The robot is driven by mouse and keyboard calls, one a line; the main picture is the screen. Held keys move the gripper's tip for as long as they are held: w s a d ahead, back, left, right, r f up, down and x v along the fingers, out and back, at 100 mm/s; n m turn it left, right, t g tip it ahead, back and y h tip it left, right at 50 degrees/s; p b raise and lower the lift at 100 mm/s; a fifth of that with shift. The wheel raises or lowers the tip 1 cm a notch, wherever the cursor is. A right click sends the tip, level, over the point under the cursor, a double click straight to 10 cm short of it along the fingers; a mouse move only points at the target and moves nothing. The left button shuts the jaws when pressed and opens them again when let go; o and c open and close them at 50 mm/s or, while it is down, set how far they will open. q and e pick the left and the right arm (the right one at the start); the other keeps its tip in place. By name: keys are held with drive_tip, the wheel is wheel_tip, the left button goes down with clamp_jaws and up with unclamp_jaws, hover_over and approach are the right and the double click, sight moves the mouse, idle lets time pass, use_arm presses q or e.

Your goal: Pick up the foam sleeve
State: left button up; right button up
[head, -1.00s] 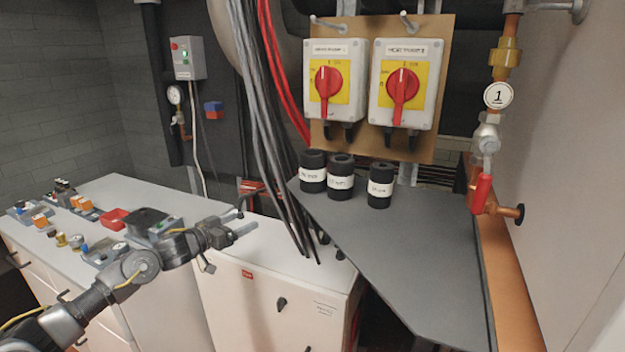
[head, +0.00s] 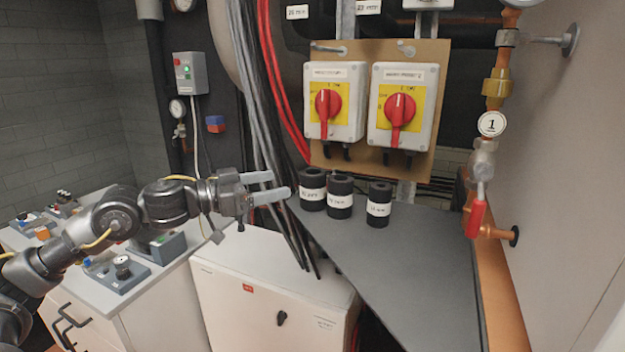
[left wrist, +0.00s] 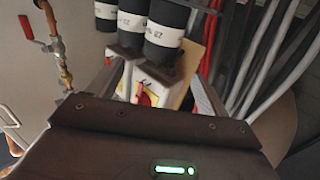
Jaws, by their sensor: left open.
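Three black foam sleeves with white labels stand upright in a row on the dark grey shelf (head: 420,262): a left one (head: 312,200), a middle one (head: 340,212) and a right one (head: 379,217). The labels are too small to read surely. My left gripper (head: 274,185) is open and empty, just left of the left sleeve, fingers pointing right towards the row. In the left wrist view the sleeves are at the top, the nearest one (left wrist: 168,22) just beyond the fingertips (left wrist: 143,60). I cannot tell whether a finger touches it. My right gripper is not in view.
Grey and red cables (head: 262,120) hang behind my left gripper. Two switch boxes with red knobs (head: 322,105) hang above the sleeves. A copper pipe with a red valve handle (head: 476,218) stands on the right. The shelf's front part is clear.

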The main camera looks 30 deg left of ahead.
sight(301, 178)
use_arm(q)
drive_tip(key=shift+p+x, duration=0.35)
drive_tip(key=shift+x, duration=0.75)
drive_tip(key=shift+w+d, duration=0.15)
drive_tip(key=shift+w, duration=0.05)
drive_tip(key=p+x, duration=0.3)
drive_tip(key=x, duration=0.1)
drive_tip(key=shift+w+d+r, duration=0.1)
drive_tip(key=shift+w+r, duration=0.05)
drive_tip(key=shift+w, duration=0.05)
drive_tip(key=shift+w+d, duration=0.25)
drive_tip(key=shift+w, duration=0.1)
drive_tip(key=shift+f, duration=0.2)
drive_tip(key=shift+s+a, duration=0.1)
drive_tip(key=c, duration=0.7)
